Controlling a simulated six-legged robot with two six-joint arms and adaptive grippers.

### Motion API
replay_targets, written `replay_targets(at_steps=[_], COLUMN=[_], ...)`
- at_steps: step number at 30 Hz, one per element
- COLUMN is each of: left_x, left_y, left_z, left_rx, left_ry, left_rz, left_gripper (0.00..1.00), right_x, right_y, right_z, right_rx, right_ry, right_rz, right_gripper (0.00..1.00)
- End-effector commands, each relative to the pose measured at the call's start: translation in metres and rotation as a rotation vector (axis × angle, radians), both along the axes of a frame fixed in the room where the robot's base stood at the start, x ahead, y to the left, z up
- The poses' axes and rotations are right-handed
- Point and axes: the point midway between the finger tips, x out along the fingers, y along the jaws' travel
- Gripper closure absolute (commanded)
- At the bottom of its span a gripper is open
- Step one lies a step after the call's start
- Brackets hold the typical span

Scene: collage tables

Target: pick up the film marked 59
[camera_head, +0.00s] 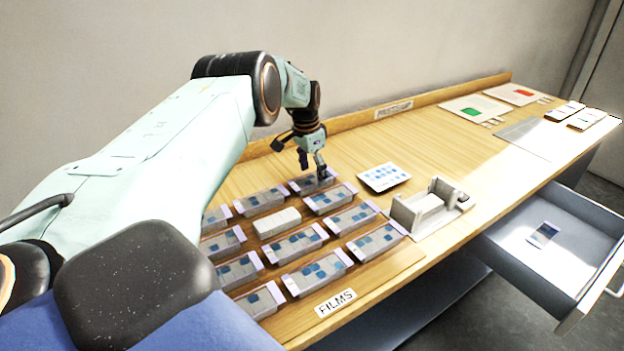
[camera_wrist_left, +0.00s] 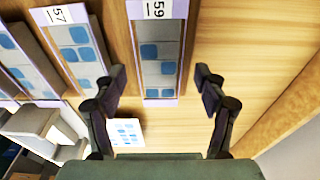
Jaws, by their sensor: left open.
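The film marked 59 (camera_wrist_left: 159,68) is a grey strip with blue squares and a pale lilac end bearing its number. In the left wrist view it lies between my two open fingers in the picture, with space on both sides. In the head view my left gripper (camera_head: 313,169) is over the far film of the group (camera_head: 300,186), partly covering it; its number cannot be read there. My left gripper (camera_wrist_left: 162,77) is open and empty, pointing down. The film marked 57 (camera_wrist_left: 76,50) lies beside film 59. My right gripper is not in view.
Several similar films lie in rows nearby, with a plain white block (camera_head: 277,222) among them. A card with blue squares (camera_head: 384,178) and a grey fixture (camera_head: 430,207) stand to the right. An open drawer (camera_head: 560,255) juts out in front. A raised ledge (camera_head: 440,96) runs along the back.

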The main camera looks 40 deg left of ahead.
Motion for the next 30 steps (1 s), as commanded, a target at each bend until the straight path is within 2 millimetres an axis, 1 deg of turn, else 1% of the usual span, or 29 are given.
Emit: replay_targets(at_steps=[1,2,24,30], left_x=[0.0002,0.0002,-0.0038,-0.0032], left_y=[-0.0001,0.0000,0.0048,0.0045], left_z=[-0.0001,-0.0001,-0.0013,-0.0008], left_rx=[0.000,0.000,0.000,-0.001], left_ry=[0.000,0.000,0.003,0.002], left_rz=[0.000,0.000,0.001,0.001], left_gripper=[0.35,0.38,1.00,1.00], right_x=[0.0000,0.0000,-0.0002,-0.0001], right_y=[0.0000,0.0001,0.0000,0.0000], right_z=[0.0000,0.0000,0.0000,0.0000], right_rx=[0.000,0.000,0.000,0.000], right_ry=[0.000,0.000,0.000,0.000], right_rz=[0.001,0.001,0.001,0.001], right_gripper=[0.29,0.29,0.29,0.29])
